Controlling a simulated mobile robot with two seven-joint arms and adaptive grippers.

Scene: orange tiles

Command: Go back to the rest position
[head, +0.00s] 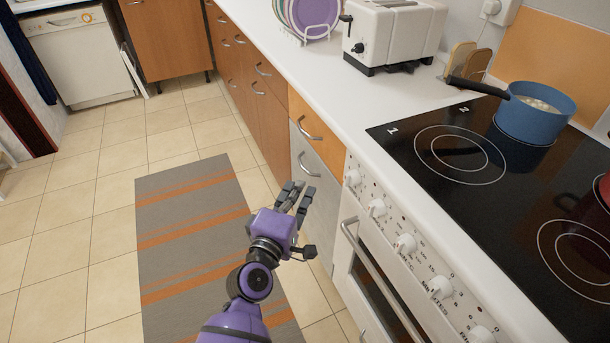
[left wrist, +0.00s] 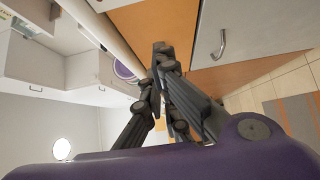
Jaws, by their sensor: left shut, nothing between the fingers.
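My left gripper (head: 296,196) is purple with dark grey fingers. In the head view it hangs in front of the drawer fronts, just left of the oven, below counter height. Its fingers are shut with nothing between them. It also shows in the left wrist view (left wrist: 163,58), where the fingertips come together in front of an orange drawer front. My right gripper is in neither view.
The stove (head: 500,200) carries a blue pot (head: 536,118). A white toaster (head: 392,35) and a plate rack (head: 308,15) stand on the white counter (head: 330,90). A striped rug (head: 190,230) lies on the tiled floor. A dishwasher (head: 85,55) stands at the far left.

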